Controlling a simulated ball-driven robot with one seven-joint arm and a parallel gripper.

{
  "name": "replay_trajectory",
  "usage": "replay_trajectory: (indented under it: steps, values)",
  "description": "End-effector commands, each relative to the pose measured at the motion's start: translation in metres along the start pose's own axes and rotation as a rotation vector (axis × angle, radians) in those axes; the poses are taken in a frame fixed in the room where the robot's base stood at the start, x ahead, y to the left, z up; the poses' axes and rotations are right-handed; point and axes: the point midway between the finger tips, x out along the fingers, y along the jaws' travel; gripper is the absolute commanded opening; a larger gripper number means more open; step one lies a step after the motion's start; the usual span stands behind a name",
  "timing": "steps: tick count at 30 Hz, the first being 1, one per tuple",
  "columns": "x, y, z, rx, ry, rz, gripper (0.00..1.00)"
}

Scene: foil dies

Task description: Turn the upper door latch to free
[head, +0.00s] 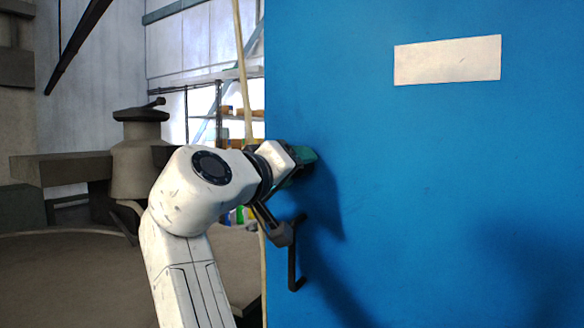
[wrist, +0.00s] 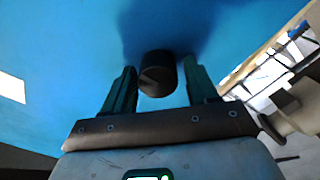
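The blue door (head: 430,180) fills the right of the head view. My gripper (head: 306,160), with green fingers, is at the door near its left edge. In the wrist view, a dark round latch knob (wrist: 158,74) stands out from the blue surface. The open fingers of my gripper (wrist: 159,78) are on either side of it, with a small gap on each side. A slanted line crosses the knob's face. In the head view the latch is hidden behind my gripper.
A dark bar handle (head: 293,258) is on the door below my gripper. A blank pale plate (head: 447,60) is higher up on the right. Left of the door edge are shelves with containers (head: 228,112) and a grey machine (head: 140,160) behind my arm.

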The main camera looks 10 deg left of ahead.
Motion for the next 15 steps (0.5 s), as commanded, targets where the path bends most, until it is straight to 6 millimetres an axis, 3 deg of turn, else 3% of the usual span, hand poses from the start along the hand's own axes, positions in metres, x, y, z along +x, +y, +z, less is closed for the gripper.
replay_trajectory:
  steps: [3, 11, 15]
  values:
    - [-0.001, 0.001, -0.001, 0.001, 0.002, 0.001, 0.69]
    - [-0.003, 0.001, -0.002, 0.001, 0.004, 0.002, 0.69]
    - [-0.016, 0.0, -0.001, 0.002, 0.005, 0.002, 0.69]
